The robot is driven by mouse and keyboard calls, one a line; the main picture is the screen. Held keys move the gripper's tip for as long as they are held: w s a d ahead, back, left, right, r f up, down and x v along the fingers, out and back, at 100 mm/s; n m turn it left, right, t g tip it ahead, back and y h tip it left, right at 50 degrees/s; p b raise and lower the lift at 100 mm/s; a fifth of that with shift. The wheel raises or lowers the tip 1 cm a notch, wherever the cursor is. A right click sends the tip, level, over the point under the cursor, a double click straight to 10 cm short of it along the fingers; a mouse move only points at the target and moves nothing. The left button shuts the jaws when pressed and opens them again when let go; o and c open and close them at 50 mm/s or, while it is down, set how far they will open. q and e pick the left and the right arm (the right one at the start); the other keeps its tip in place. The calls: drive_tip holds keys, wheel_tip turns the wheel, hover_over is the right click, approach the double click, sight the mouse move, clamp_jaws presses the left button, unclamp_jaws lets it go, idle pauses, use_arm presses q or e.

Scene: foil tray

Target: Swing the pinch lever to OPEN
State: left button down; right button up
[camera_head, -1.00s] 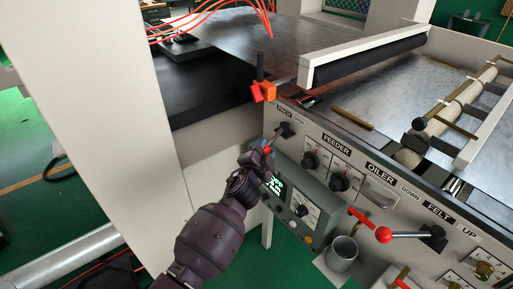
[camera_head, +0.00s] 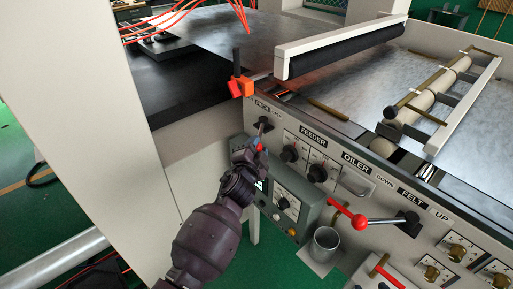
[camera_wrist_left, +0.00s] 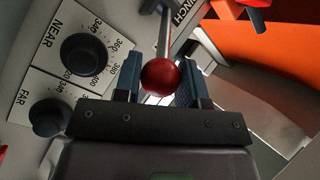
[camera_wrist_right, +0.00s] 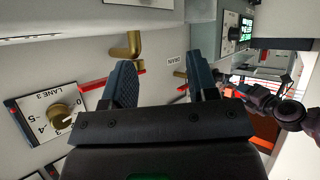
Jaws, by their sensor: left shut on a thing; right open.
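The pinch lever (camera_head: 262,130) is a short rod with a red ball knob, on the pale machine front below the PINCH and OPEN labels. It hangs down, its knob slightly left of its pivot. In the left wrist view the red knob (camera_wrist_left: 160,77) sits between the blue fingers of my left gripper (camera_wrist_left: 159,85), which is shut on it. In the head view my left gripper (camera_head: 257,148) covers part of the knob. My right gripper (camera_wrist_right: 162,80) is open and empty in the right wrist view, and out of the head view.
A grey control box (camera_head: 303,194) juts out just below and right of the left gripper. FEEDER knobs (camera_head: 290,154) are right of the lever. A red-knobbed lever (camera_head: 359,221) and a metal cup (camera_head: 326,242) stand further right. An orange block (camera_head: 242,87) is above the lever.

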use_arm(q)
drive_tip(key=c, duration=0.9)
unclamp_jaws()
drive_tip(key=shift+d+f, duration=0.15)
drive_tip(key=shift+f, duration=0.05)
drive_tip(key=shift+c, duration=0.2)
drive_tip(key=shift+o, duration=1.2)
drive_tip(key=shift+w, duration=0.1)
drive_tip(key=shift+r, duration=0.1)
drive_tip(key=v, duration=1.1)
drive_tip(key=shift+p, duration=0.3)
use_arm(e)
drive_tip(key=shift+r, duration=0.2)
drive_tip(key=shift+s, duration=0.1)
drive_tip(key=shift+s+d+f, duration=0.15)
drive_tip(key=shift+s+f, duration=0.2)
